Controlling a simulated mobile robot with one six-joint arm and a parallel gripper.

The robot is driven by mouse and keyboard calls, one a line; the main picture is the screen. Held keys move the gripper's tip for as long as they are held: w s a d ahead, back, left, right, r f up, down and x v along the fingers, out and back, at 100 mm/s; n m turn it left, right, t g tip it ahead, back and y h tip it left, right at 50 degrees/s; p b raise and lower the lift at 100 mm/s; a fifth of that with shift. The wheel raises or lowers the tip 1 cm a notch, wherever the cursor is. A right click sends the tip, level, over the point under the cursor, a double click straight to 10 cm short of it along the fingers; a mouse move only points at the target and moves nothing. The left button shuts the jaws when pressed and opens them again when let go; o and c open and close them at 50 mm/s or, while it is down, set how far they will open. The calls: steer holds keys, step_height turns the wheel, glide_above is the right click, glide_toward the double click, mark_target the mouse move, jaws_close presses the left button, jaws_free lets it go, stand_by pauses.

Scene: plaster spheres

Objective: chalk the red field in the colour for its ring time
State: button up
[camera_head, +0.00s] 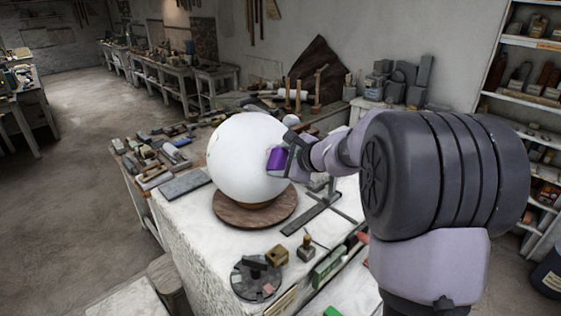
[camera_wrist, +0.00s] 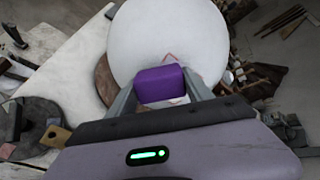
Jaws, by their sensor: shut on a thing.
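A large white plaster sphere (camera_head: 245,158) rests on a round wooden base (camera_head: 255,214) on the pale bench. It also fills the upper middle of the wrist view (camera_wrist: 165,35). My gripper (camera_head: 284,160) is at the sphere's right side, shut on a purple chalk block (camera_wrist: 160,84). The block (camera_head: 277,160) is at the sphere's surface; I cannot tell whether it touches. Faint pinkish lines (camera_wrist: 170,58) show on the sphere just beyond the block in the wrist view. The block hides the surface behind it. No ring time can be read.
A dark round tray (camera_head: 243,284) with several small blocks lies at the bench front. A brass piece (camera_head: 277,256) and a small stamp-like tool (camera_head: 306,248) stand near it. Several blocks and tools crowd the bench left of the sphere. Shelves (camera_head: 535,100) stand at the right.

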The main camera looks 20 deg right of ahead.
steer(key=shift+w+d+r+p, duration=0.45)
steer(key=shift+d+r+p, duration=0.05)
steer(key=shift+r+p, duration=0.35)
steer(key=shift+w+d+r+p, duration=0.45)
steer(key=shift+w+r+p, duration=0.2)
steer(key=shift+p, duration=0.15)
steer(key=shift+s+a+f+b, duration=0.2)
steer(key=shift+s+f+b, duration=0.1)
steer(key=shift+f+b, duration=0.6)
steer(key=shift+s+a+b, duration=0.3)
steer(key=shift+s+b, duration=0.05)
steer(key=shift+b, duration=0.2)
steer(key=shift+s+a+f+b, duration=0.2)
steer(key=shift+f+b, duration=0.2)
steer(key=shift+b, duration=0.15)
steer(key=shift+s+a+f+b, duration=0.15)
steer(key=shift+f+b, duration=0.2)
steer(key=shift+b, duration=0.15)
steer(key=shift+s, duration=0.1)
steer(key=shift+w+d+r+p, duration=0.2)
steer(key=shift+w+r+p, duration=0.1)
steer(key=shift+r+p, duration=0.45)
steer(key=shift+w+d+r, duration=0.2)
steer(key=shift+w+d, duration=0.1)
steer(key=shift+w+d+r+p, duration=0.35)
steer(key=shift+w+r+p, duration=0.25)
steer(key=shift+p, duration=0.4)
steer(key=shift+s+d+f, duration=0.1)
